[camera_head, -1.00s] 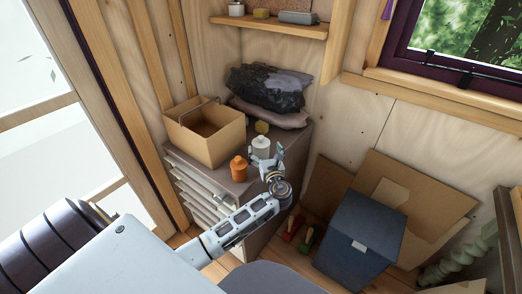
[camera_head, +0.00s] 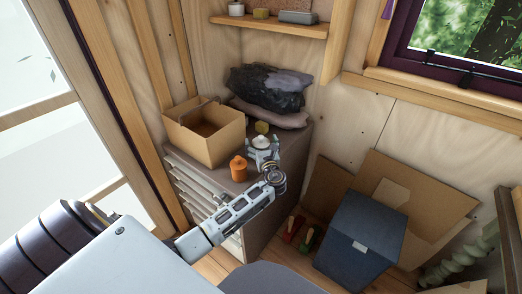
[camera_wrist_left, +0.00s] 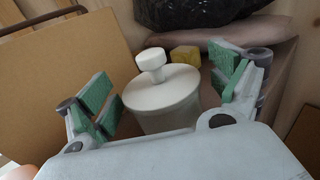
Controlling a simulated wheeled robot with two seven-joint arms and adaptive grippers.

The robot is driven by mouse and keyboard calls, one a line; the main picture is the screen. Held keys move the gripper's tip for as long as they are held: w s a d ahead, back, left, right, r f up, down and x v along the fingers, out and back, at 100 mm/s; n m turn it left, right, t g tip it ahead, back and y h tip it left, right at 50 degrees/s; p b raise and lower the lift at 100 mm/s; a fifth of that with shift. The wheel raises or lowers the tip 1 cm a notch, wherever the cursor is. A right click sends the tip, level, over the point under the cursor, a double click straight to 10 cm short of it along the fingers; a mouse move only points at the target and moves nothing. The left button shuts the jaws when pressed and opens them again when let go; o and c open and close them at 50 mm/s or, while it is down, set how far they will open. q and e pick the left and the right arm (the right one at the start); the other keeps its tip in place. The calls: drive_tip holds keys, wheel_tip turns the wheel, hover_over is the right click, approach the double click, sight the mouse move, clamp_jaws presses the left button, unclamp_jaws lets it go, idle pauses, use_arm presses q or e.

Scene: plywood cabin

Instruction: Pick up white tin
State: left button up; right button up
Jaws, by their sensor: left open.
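The white tin (camera_head: 261,143) stands upright on the top of the drawer cabinet (camera_head: 236,185). It has a round lid with a knob. In the left wrist view the tin (camera_wrist_left: 165,105) is between the fingers of my left gripper (camera_wrist_left: 167,98), with a gap on each side. My left gripper (camera_head: 263,156) is open, its green-padded fingers around the tin's near side. The lower part of the tin is hidden behind the gripper body. My right gripper is not in view.
An orange container (camera_head: 238,168) stands close left of the gripper. A cardboard box (camera_head: 205,132) is behind it. A yellow block (camera_head: 262,127) and a grey bag with dark plastic (camera_head: 268,91) lie behind the tin. A blue box (camera_head: 360,240) stands on the floor.

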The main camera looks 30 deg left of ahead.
use_arm(q)
drive_tip(key=shift+c, duration=0.4)
drive_tip(key=c, duration=1.2)
drive_tip(key=shift+c, duration=0.3)
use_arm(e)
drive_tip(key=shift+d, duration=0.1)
use_arm(q)
drive_tip(key=shift+r, duration=0.15)
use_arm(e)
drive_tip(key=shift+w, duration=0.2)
use_arm(q)
drive_tip(key=shift+r, duration=0.55)
wheel_tip(320, 180, up, 8)
drive_tip(key=shift+f+p, duration=0.15)
drive_tip(key=shift+p, duration=0.8)
drive_tip(key=shift+r, duration=0.5)
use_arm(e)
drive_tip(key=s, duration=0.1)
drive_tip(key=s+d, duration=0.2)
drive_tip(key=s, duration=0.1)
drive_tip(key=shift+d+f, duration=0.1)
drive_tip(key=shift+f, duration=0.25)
